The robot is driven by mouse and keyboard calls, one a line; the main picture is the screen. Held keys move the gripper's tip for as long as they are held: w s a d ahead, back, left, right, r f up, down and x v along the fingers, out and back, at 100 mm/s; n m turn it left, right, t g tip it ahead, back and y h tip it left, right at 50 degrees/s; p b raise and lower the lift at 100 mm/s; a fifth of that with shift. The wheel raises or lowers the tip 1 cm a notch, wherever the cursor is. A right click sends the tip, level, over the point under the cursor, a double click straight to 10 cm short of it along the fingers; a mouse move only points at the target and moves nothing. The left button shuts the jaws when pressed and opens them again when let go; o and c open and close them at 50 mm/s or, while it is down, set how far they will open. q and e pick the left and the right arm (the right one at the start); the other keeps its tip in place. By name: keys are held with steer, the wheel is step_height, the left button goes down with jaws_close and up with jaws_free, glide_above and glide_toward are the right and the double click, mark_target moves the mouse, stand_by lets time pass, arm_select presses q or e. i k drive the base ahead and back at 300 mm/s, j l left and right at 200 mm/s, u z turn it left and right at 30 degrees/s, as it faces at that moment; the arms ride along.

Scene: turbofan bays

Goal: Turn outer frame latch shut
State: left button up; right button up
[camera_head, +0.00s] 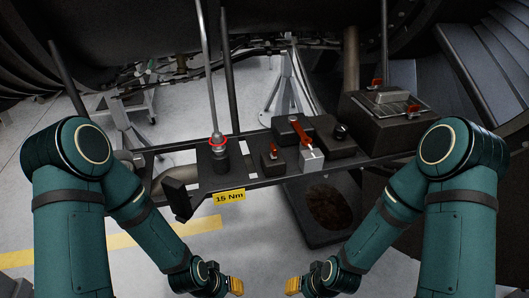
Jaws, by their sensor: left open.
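A dark square box with a light framed panel (388,103) stands at the back right. A small red latch (376,83) sits at its far left edge and another red latch (413,109) at its near right edge. I cannot tell which is the outer frame latch or how far either is turned. My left gripper (236,286), with yellow fingertips, is low at the bottom middle, open and well apart from the latches. My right gripper (292,286) is also low, just right of it; its jaw opening is unclear.
A dark rail carries a torque tool (218,143) with a red ring, dark blocks with a red lever (302,135), a small red handle (273,151), and a silver cube (312,160). A yellow "15 Nm" label (229,197) hangs in front. Floor between my arms is partly free.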

mark_target(412, 110)
steer(key=k+z, duration=0.2)
steer(key=i+z, duration=0.1)
steer(key=z, duration=0.9)
